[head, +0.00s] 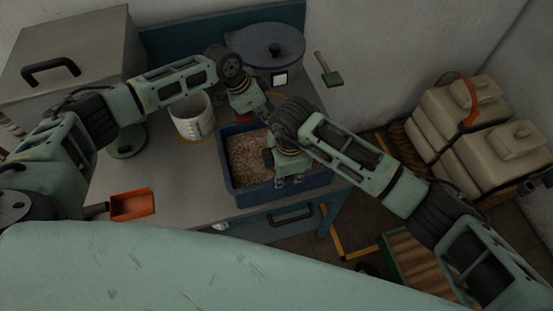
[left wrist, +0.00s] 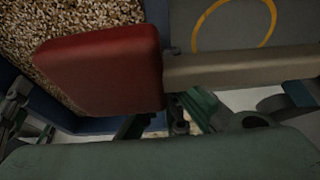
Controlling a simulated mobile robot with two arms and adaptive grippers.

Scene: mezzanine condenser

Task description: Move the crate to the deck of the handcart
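The crate (head: 231,183) is a blue open box filled with tan chips, standing on the grey bench near its right end. Its chips and wall also show in the left wrist view (left wrist: 70,18). My left gripper (head: 262,112) is at the crate's far side, its fingers largely hidden by my arm parts. My right gripper (head: 289,181) is over the crate's near right part, pointing down; its grip is unclear. A slatted wooden deck (head: 408,258), apparently the handcart's, is low at right, partly behind my right arm.
A red block with a pale handle (left wrist: 105,70) covers part of the crate in the left wrist view. A white mug (head: 193,117), a lidded pot (head: 268,42) and an orange tray (head: 132,204) are on the bench. Beige canisters (head: 475,120) stand at right.

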